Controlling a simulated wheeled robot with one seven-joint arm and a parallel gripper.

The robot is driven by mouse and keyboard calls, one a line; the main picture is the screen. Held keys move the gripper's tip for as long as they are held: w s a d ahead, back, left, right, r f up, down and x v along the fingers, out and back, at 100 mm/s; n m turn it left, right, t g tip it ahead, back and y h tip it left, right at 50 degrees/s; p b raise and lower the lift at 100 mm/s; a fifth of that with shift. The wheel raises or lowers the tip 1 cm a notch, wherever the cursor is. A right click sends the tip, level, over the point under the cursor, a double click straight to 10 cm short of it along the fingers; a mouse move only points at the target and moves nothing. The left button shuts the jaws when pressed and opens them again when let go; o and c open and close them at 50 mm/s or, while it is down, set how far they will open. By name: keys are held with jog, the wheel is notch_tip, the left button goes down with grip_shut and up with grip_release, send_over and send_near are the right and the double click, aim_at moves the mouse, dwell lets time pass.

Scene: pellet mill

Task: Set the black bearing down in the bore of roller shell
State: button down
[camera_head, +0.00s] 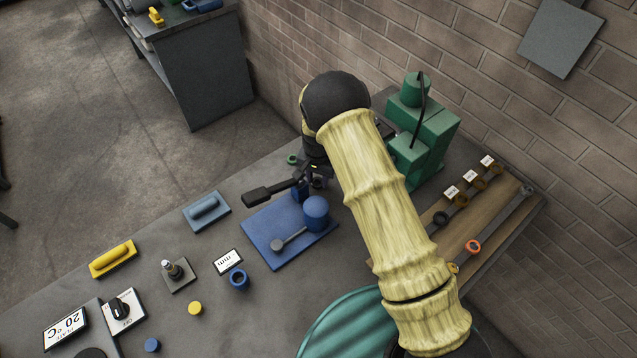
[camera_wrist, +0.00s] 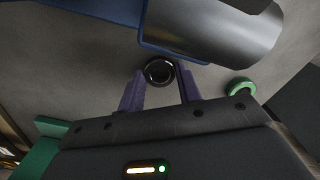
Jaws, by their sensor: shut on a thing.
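My gripper (camera_wrist: 160,78) has its two dark purple fingers on either side of the black bearing (camera_wrist: 159,71), shut on it. The bearing is a small dark ring with a shiny inner edge. In the head view my gripper (camera_head: 312,178) is behind the far edge of the blue plate, partly hidden by my arm. I cannot tell for sure which thing is the roller shell. A blue ring with an open bore (camera_head: 238,279) stands on the bench beside a white label. A large grey metal cylinder (camera_wrist: 215,32) is close beyond the bearing in the wrist view.
The blue plate (camera_head: 262,243) carries a blue cylinder (camera_head: 316,208) and a grey-headed tool. A green ring (camera_head: 292,159) lies near the bench edge and shows in the wrist view (camera_wrist: 240,87). A green machine (camera_head: 425,135) and a wooden rack (camera_head: 490,225) stand right.

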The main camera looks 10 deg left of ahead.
notch_tip(320, 180, up, 7)
jog(key=p, duration=0.3)
jog(key=shift+f+p, duration=0.15)
jog(key=shift+p, duration=0.2)
dwell(0.8)
dwell(0.5)
